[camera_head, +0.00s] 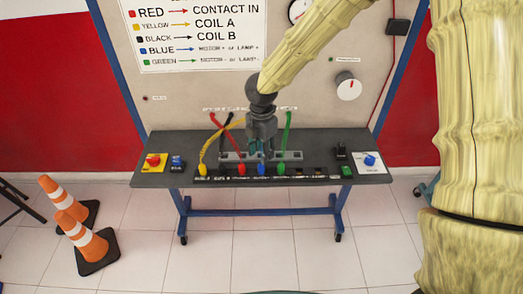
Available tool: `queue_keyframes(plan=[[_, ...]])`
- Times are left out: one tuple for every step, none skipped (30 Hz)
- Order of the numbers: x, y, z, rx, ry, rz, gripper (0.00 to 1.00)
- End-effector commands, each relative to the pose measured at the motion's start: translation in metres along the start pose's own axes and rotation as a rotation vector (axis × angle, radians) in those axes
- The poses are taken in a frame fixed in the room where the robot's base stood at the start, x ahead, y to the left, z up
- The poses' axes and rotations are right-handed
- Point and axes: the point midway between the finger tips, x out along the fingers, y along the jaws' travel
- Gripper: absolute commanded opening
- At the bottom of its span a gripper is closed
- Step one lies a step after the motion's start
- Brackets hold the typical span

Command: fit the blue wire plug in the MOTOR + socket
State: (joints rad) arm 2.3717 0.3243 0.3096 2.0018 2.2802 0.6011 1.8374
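The blue plug (262,169) stands upright at the black socket strip (222,176) along the bench's front edge, between the red plug (242,168) and the green plug (281,168). I cannot tell whether it is fully seated. My gripper (262,156) points down just above and behind the blue plug and hides most of its wire. The fingers are small and dark, so whether they grip the plug or stand open cannot be told. The strip's labels are too small to read, so the MOTOR + mark cannot be made out.
A yellow plug (202,169) sits at the strip's left, its wire arching up beside my gripper. Red, black and green wires rise close by. Traffic cones (80,238) stand on the floor.

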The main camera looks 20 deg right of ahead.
Motion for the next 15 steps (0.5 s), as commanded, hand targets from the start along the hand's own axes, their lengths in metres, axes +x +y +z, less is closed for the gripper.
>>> queue_keyframes(plan=[[0.0, 0.0, 0.0001, 0.0, 0.0, 0.0, 0.52], [0.0, 0.0, 0.0001, 0.0, 0.0, 0.0, 0.55], [0.0, 0.0, 0.0001, 0.0, 0.0, 0.0, 0.55], [0.0, 0.0, 0.0001, 0.0, 0.0, 0.0, 0.55], [0.0, 0.0, 0.0001, 0.0, 0.0, 0.0, 0.55], [-0.0001, 0.0, 0.0001, 0.0, 0.0, 0.0, 0.55], [-0.0001, 0.0, 0.0001, 0.0, 0.0, 0.0, 0.55], [-0.0001, 0.0, 0.0001, 0.0, 0.0, 0.0, 0.55], [0.0, 0.0, 0.0001, 0.0, 0.0, 0.0, 0.55], [-0.0001, 0.0, 0.0001, 0.0, 0.0, 0.0, 0.55], [-0.0005, 0.0001, 0.0001, 0.0, 0.0, 0.0, 0.55], [-0.0014, 0.0002, 0.0002, 0.0, 0.0, 0.001, 0.55], [-0.0026, 0.0002, 0.0002, 0.0, 0.0, 0.001, 0.55], [-0.0044, 0.0003, 0.0003, 0.001, 0.0, 0.001, 0.55], [-0.0076, 0.0004, 0.0004, 0.001, 0.0, 0.002, 0.55]])
